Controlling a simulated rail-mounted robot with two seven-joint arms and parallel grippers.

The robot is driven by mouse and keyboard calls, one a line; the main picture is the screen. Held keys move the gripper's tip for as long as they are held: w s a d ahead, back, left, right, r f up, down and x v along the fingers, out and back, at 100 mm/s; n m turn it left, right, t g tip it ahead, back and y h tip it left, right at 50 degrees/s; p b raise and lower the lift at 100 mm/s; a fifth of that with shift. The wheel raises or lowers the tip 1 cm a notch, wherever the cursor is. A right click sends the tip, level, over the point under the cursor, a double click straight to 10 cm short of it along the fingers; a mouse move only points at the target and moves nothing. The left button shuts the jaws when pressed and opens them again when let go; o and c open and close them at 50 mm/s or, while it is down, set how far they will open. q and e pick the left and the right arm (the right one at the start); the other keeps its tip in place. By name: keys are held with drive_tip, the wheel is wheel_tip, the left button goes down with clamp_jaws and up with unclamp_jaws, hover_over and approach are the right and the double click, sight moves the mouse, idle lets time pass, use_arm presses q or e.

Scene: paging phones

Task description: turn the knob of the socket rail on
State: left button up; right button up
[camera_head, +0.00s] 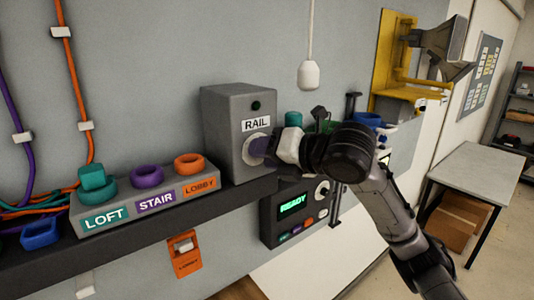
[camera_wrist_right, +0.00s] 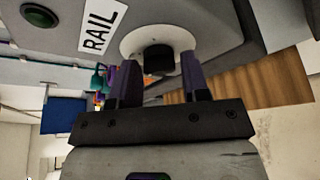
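The socket rail is a grey box (camera_head: 226,127) marked RAIL on the shelf in the head view, with a dark green round light (camera_head: 256,105) above the label. The light (camera_wrist_right: 39,15) also looks dark in the right wrist view. The black knob (camera_wrist_right: 158,60) stands out from a white disc (camera_wrist_right: 137,40) on the box's face. My right gripper (camera_wrist_right: 158,78) points at the knob, its two purple-grey fingers open on either side. Gaps show between the fingers and the knob. In the head view my right gripper (camera_head: 262,146) hides the knob. My left gripper is out of view.
A grey socket block (camera_head: 150,220) marked LOFT, STAIR and LOBBY sits left of the box. A dark panel (camera_head: 282,222) reading READY hangs below right. A white pull handle (camera_head: 308,74) hangs above. A yellow bracket (camera_head: 386,60) and a table (camera_head: 480,170) are farther right.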

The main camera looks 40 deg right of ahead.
drive_tip(key=c, duration=0.6)
drive_tip(key=shift+m, duration=0.3)
drive_tip(key=shift+f+m+t+y+b, duration=0.1)
drive_tip(key=shift+m+t+y+b, duration=0.2)
drive_tip(key=shift+m+t, duration=1.55)
drive_tip(key=shift+f+m+t+y+b, duration=0.15)
drive_tip(key=shift+m+y+b, duration=0.15)
drive_tip(key=shift+m, duration=3.25)
drive_tip(key=shift+r+m+t+y+b, duration=0.1)
drive_tip(key=shift+m+t+y+b, duration=0.2)
drive_tip(key=shift+m+t, duration=1.55)
drive_tip(key=shift+m+g, duration=0.65)
drive_tip(key=shift+m, duration=0.4)
